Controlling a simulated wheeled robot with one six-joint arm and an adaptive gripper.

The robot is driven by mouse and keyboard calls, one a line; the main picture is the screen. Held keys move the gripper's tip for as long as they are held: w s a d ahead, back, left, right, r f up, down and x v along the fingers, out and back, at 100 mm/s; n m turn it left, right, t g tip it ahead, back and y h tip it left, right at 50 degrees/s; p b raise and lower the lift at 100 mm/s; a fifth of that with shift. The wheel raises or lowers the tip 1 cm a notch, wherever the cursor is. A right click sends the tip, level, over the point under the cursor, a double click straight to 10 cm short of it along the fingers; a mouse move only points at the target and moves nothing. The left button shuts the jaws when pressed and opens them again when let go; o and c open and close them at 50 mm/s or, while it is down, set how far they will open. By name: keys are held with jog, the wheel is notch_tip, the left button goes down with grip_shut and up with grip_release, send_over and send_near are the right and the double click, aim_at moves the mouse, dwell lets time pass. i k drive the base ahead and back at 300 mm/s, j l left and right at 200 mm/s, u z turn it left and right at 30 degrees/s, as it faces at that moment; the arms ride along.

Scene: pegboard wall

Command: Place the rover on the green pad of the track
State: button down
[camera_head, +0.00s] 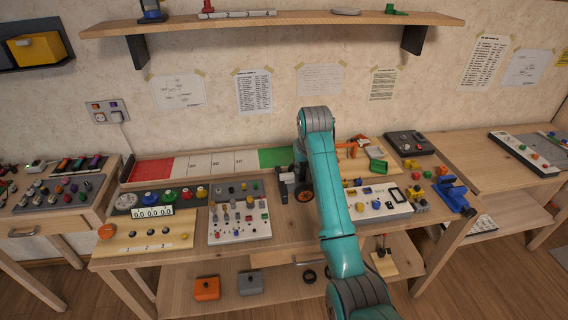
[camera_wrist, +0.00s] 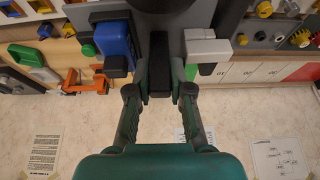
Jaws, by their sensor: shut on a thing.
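The rover shows in the wrist view as a grey body with a dark upright post (camera_wrist: 158,66), a blue block on the left and a white block on the right. My gripper (camera_wrist: 160,88) is shut on the post. In the head view my arm hides most of the rover; a dark wheel (camera_head: 304,193) shows beside the arm. The track (camera_head: 210,163) lies along the back of the table, red at left, white numbered squares in the middle, and its green pad (camera_head: 275,158) at right. The rover is near the pad's right end; I cannot tell whether it touches anything below.
A control panel (camera_head: 240,212) with several knobs stands in front of the track. An orange part (camera_head: 347,150) and a green tray (camera_head: 377,152) lie right of my arm. A shelf (camera_head: 270,22) hangs on the wall above.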

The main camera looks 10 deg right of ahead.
aim_at(279, 157)
jog(key=i+j, duration=0.1)
jog(key=i, duration=0.4)
jog(key=i+j, duration=0.15)
jog(key=i, duration=0.35)
